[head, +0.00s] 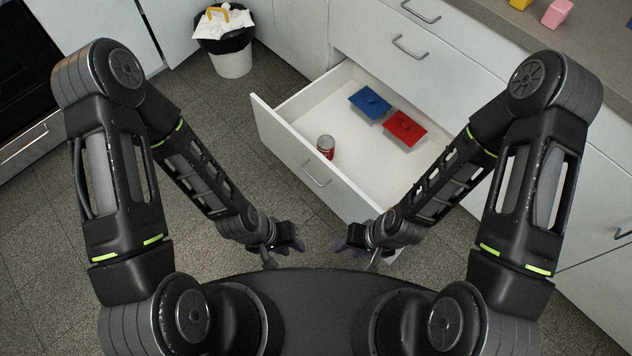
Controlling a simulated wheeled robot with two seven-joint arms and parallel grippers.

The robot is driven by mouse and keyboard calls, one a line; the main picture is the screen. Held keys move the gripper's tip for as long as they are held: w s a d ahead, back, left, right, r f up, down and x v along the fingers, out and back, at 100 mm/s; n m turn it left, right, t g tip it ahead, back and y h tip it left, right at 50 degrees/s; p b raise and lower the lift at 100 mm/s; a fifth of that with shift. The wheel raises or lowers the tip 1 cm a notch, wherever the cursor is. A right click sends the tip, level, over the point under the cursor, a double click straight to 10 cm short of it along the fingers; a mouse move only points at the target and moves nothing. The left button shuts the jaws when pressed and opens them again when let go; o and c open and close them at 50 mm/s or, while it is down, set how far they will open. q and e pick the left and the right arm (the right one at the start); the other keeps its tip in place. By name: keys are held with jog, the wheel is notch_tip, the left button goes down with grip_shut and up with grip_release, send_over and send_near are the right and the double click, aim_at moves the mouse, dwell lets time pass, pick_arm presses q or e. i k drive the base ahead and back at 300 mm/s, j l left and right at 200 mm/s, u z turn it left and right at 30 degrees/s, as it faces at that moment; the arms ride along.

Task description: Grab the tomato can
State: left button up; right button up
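A small red can with a silvery top (326,147), which looks like the tomato can, stands upright inside the open white drawer (274,121), near its front wall. My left gripper (285,258) is low in front of the drawer, outside it and apart from the can. My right gripper (355,256) is also outside the drawer, below its front. Neither gripper touches the can. The fingers are small and dark here, so their opening is hard to judge.
A blue lidded box (370,104) and a red lidded box (404,130) lie in the drawer behind the can. A trash bin (231,62) stands at the back left. The counter (590,65) holds a pink block (557,13).

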aim_at(325, 144)
jog(key=j+z, duration=0.15)
jog(key=z, duration=0.3)
jog(key=i+j+z, duration=0.1)
jog(key=z, duration=0.35)
jog(key=j+z, duration=0.3)
jog(key=z, duration=0.15)
jog(key=j+z, duration=0.2)
jog(key=z, duration=0.25)
jog(key=k+j+z, duration=0.1)
jog(key=j, duration=0.6)
jog(key=k+j+z, duration=0.15)
jog(key=j, duration=0.2)
jog(key=k+j+z, duration=0.1)
jog(key=j, duration=0.2)
jog(key=i, duration=0.45)
